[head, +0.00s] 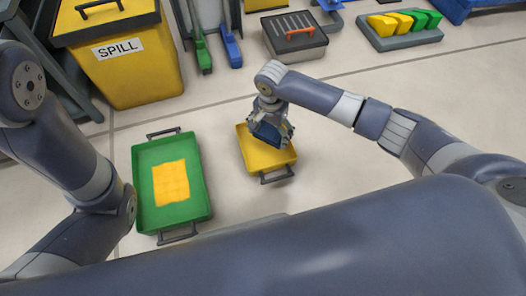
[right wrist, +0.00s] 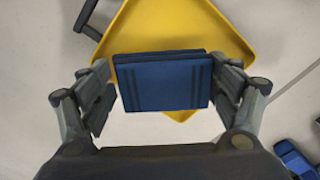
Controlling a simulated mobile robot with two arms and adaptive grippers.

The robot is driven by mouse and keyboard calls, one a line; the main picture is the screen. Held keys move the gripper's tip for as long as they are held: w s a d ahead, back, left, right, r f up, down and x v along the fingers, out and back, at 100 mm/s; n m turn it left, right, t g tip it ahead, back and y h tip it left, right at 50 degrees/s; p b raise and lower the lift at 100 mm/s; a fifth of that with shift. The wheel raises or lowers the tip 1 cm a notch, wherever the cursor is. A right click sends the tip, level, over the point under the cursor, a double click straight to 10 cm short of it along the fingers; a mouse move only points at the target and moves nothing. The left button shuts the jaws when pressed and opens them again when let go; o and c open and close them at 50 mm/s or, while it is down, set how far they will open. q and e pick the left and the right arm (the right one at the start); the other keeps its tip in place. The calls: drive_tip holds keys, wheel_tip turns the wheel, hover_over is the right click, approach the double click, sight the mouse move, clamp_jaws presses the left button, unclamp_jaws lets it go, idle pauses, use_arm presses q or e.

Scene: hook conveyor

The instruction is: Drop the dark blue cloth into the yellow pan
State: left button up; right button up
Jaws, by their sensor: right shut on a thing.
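The dark blue cloth (right wrist: 163,82) is a folded, striped rectangle. In the right wrist view it sits between the two fingers of my right gripper (right wrist: 160,92), which is shut on it. The yellow pan (right wrist: 172,25) lies behind the cloth in that view. In the head view my right gripper (head: 271,135) holds the cloth (head: 266,132) over the yellow pan (head: 258,158), hiding part of it. The gap between cloth and pan floor is hard to judge. My left arm shows at the left, but its gripper is out of view.
A green pan (head: 143,190) with a yellow cloth (head: 171,183) in it lies left of the yellow pan. A yellow SPILL bin (head: 125,75), brushes (head: 203,52), a grey case (head: 294,37) and a wedge tray (head: 403,41) stand behind. Floor to the right is clear.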

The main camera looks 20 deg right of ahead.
idle(0.3)
drive_tip(key=o, duration=0.9)
drive_tip(key=shift+c, duration=0.2)
wheel_tip(320, 180, up, 12)
